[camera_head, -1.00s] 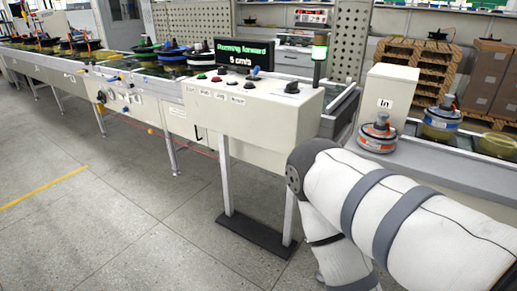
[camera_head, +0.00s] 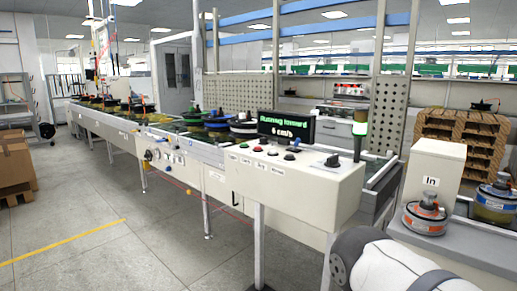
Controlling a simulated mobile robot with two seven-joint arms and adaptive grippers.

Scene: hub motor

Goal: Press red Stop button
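The control box (camera_head: 300,187) stands in the middle of the camera_head view on grey legs. Its sloped top carries several small buttons above small labels, too small to read. One small button (camera_head: 259,147) on the left part of the top looks red. A black knob (camera_head: 332,160) sits at the right end of the top. A white and grey link of my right arm shows at the lower right, in front of the box's right side. Neither gripper is in view.
A conveyor (camera_head: 120,125) carrying hub motors runs away left. A white "In" box (camera_head: 436,170) and motors stand right. The floor front left is clear.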

